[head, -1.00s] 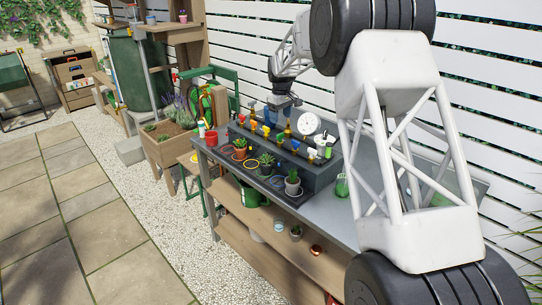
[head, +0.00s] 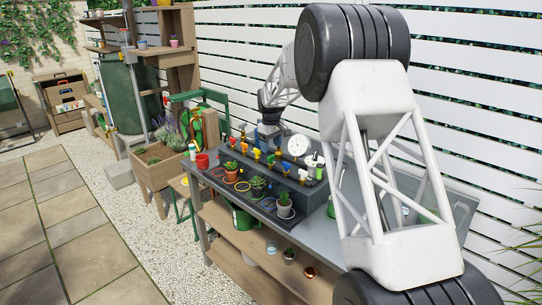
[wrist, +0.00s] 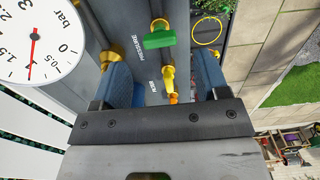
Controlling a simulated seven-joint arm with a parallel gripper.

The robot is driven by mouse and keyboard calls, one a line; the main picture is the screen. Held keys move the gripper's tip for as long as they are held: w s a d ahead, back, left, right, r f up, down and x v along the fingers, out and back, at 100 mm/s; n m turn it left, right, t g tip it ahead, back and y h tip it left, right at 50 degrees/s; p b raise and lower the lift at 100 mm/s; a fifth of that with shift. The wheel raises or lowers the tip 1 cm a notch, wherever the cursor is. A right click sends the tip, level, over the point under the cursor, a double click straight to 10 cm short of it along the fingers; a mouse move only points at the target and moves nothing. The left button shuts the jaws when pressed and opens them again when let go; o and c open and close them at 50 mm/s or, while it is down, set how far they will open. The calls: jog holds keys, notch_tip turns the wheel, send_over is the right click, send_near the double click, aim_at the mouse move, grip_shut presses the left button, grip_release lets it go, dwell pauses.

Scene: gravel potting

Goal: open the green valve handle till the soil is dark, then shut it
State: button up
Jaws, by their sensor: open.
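The green valve handle (wrist: 160,39) lies across a pipe in the wrist view, a little beyond my fingertips. My gripper (wrist: 165,85) is open, with its blue finger pads on either side of the same pipe. A yellow fitting (wrist: 168,78) sits on the pipe between the pads, and nothing is visibly gripped. In the head view, my gripper (head: 270,130) is over the back of the valve row.
A round pressure gauge (wrist: 35,40) with a red needle is close on the left in the wrist view. Several other coloured valve handles stand close together on the grey stepped block (head: 310,190). An empty yellow ring (wrist: 207,30) lies in front.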

aim_at(271, 156)
jog(key=shift+f, duration=2.4)
jog(key=shift+c, duration=0.3)
jog(key=c, duration=0.9)
jog(key=shift+o, duration=0.2)
